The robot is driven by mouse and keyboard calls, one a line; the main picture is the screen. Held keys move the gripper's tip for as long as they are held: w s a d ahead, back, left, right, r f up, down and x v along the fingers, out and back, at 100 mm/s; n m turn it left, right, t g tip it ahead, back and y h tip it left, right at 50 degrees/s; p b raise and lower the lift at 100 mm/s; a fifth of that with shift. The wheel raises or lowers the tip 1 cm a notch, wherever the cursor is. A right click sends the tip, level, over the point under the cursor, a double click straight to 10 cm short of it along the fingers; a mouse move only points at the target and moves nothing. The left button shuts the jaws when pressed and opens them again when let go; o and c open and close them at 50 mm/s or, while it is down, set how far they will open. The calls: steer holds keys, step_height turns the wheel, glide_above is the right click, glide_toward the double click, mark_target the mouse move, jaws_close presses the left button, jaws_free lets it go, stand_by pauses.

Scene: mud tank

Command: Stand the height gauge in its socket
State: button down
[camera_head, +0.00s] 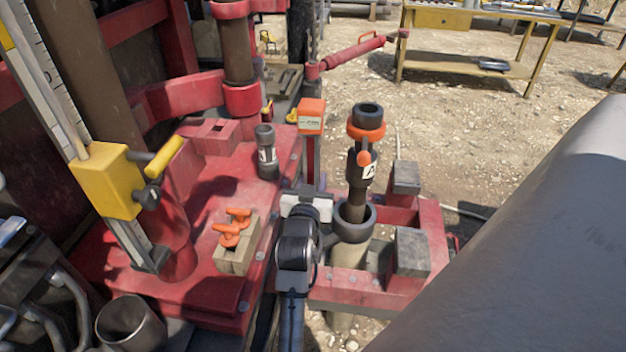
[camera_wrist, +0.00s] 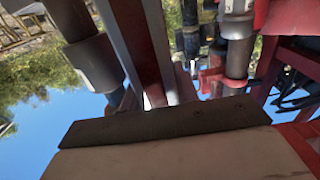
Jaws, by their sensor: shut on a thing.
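A tall pale scale with a yellow slider box and yellow handle (camera_head: 108,182), which looks like the height gauge, stands at the left in the head view. Its dark foot is beside a round red housing (camera_head: 172,225), possibly the socket; I cannot tell whether it is seated. My gripper (camera_head: 306,204), pale and dark, is right of the deck, well away from that handle. It is shut, but its fingertips and what they hold are hidden. In the wrist view, a red and grey bar (camera_wrist: 150,60) runs up to the pale gripper body.
A dark collar (camera_head: 338,226) on a tan pipe stands close to the gripper's right, holding an upright black tool with an orange ring (camera_head: 368,132). An orange box (camera_head: 311,112) tops a red post behind the gripper. A block with orange clips (camera_head: 235,258) sits on the red deck.

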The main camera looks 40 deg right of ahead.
steer(key=shift+f+b, duration=2.3)
steer(key=shift+f, duration=0.6)
steer(key=shift+f+b, duration=0.45)
steer(key=shift+f, duration=0.15)
steer(key=c, duration=1)
jaws_free()
steer(key=shift+o, duration=0.2)
steer(key=shift+f, duration=0.15)
steer(key=shift+a, duration=0.1)
